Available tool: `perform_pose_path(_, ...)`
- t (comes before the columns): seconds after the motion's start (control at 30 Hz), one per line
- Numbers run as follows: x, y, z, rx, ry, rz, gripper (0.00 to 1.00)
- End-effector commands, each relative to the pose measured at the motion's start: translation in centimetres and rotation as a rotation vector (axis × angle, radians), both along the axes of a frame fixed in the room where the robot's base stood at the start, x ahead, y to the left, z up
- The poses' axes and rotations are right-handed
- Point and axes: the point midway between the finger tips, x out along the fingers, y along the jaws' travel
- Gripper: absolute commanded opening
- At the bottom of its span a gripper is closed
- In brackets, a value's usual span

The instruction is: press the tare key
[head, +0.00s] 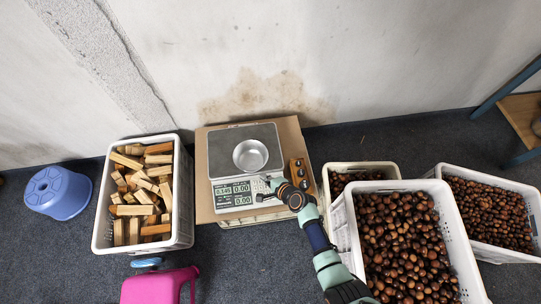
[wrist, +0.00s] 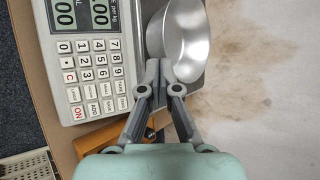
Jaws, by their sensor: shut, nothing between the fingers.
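The scale (head: 216,160) stands on a board, with a metal bowl (head: 250,155) on its plate and lit digits on its display (head: 233,192). In the wrist view the scale's keypad (wrist: 96,75) lies left of my gripper (wrist: 160,66), with number keys, a red C key (wrist: 70,77) and a red ON key (wrist: 76,112). In the head view my gripper (head: 263,192) partly covers the keypad.
A small wooden block with dark knobs (head: 299,171) sits right of the scale. A crate of wood pieces (head: 101,225) stands left, and crates of chestnuts (head: 346,225) stand right. A blue stool (head: 58,192) and a pink container (head: 158,288) are on the floor.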

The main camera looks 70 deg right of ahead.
Motion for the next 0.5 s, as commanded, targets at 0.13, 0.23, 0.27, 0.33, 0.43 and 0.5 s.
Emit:
perform_pose_path(0.13, -2.8, -0.9, -1.8, 0.082, -0.021, -0.131, 0.0)
perform_pose_path(0.23, -3.5, -1.2, -2.3, 0.101, -0.027, -0.164, 0.0)
perform_pose_path(0.27, -3.5, -1.2, -2.3, 0.103, -0.027, -0.167, 0.0)
perform_pose_path(0.33, -3.6, -1.2, -2.4, 0.103, -0.028, -0.169, 0.0)
perform_pose_path(0.43, -3.5, -1.2, -2.4, 0.103, -0.027, -0.167, 0.0)
perform_pose_path(0.5, -3.5, -1.1, -2.4, 0.102, -0.027, -0.166, 0.0)
